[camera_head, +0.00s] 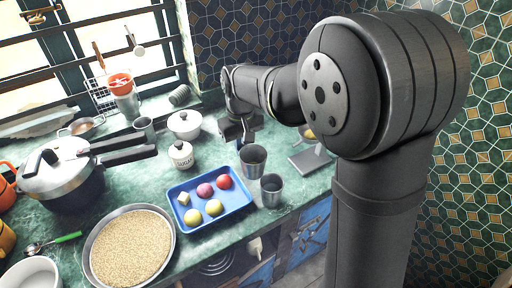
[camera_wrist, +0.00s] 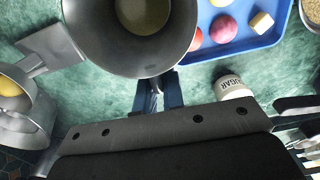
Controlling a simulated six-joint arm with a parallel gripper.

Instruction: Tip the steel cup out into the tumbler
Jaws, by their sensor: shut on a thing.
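The steel cup (camera_head: 253,161) stands about upright at my gripper (camera_head: 244,138). In the wrist view the cup (camera_wrist: 182,40) fills the top middle, with something pale yellowish inside. My gripper (camera_wrist: 158,88) is shut on the cup's near side; its fingertips are partly hidden there. I cannot tell whether the cup's base touches the counter. A second steel vessel, the tumbler (camera_head: 271,191), stands upright just in front of the cup and slightly right, near the counter's front edge. I cannot make out the tumbler in the wrist view.
A blue tray (camera_head: 236,203) with fruit and a pale cube lies left of the tumbler. A sugar jar (camera_head: 181,156) and a white lidded pot (camera_head: 185,124) stand further left. A grey metal stand (camera_head: 311,160) is on the right. A grain pan (camera_head: 130,248) is front left.

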